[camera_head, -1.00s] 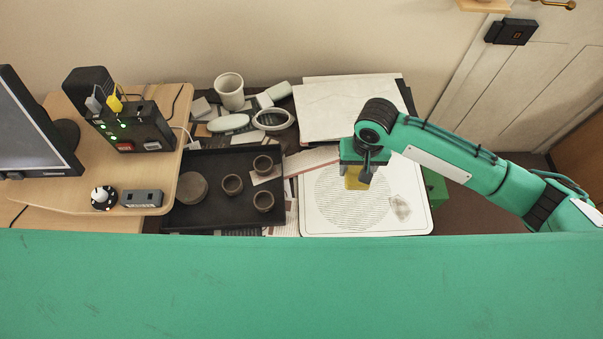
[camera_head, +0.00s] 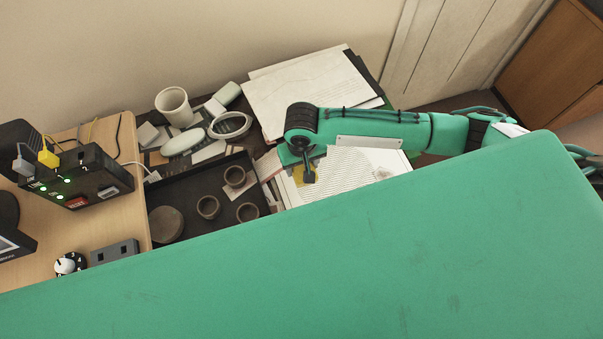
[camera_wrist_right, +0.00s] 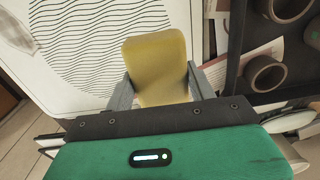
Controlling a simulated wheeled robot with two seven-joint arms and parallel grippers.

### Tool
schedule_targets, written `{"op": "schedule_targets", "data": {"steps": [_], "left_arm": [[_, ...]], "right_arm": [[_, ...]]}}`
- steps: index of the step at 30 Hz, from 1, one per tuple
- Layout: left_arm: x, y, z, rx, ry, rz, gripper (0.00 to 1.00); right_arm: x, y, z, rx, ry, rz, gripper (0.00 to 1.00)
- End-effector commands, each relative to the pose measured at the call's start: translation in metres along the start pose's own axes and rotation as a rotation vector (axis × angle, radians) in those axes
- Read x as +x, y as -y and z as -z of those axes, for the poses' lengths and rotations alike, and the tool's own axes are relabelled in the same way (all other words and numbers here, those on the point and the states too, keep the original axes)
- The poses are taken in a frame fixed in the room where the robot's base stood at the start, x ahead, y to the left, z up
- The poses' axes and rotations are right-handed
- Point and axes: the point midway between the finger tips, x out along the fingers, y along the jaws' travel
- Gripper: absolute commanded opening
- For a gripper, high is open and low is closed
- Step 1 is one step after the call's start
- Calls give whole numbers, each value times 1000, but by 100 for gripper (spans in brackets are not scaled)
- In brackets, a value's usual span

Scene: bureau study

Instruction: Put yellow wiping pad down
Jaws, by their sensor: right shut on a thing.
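The yellow wiping pad (camera_wrist_right: 157,66) is held between the grey fingers of my right gripper (camera_wrist_right: 159,88) in the right wrist view. In the head view my right gripper (camera_head: 302,178) points down over the left part of the white board with a wavy-line pattern (camera_head: 350,167), and only a bit of the pad (camera_head: 298,174) shows beside it. The board also shows in the right wrist view (camera_wrist_right: 38,80) beneath the pad. I cannot tell whether the pad touches the board. My left gripper is not in view.
A black tray (camera_head: 185,190) with small brown cups (camera_head: 208,207) lies left of the board. White papers (camera_head: 305,90) are stacked behind it. A wooden desk (camera_head: 128,205) with a black box (camera_head: 85,180) stands at the left. My green body hides the front.

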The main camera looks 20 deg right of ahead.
Motion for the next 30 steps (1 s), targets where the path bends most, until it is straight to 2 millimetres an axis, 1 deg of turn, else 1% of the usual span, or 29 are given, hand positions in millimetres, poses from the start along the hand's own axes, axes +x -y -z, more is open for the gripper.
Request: {"op": "schedule_targets", "data": {"steps": [1,4,8,12,15,27,28,29,30], "left_arm": [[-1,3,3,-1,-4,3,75],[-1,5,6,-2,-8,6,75],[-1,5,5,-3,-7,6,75],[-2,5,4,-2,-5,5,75],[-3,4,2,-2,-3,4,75],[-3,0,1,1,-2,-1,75],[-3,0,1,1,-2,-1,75],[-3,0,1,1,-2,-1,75],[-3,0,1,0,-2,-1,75]], "right_arm": [[8,0,0,0,2,0,38],[19,0,0,-1,1,1,38],[30,0,0,-1,1,0,38],[52,0,0,0,2,0,38],[62,0,0,0,1,0,38],[67,0,0,0,0,1,38],[68,0,0,0,-1,1,58],[68,0,0,-1,-1,1,64],[68,0,0,-1,-1,1,72]]}}
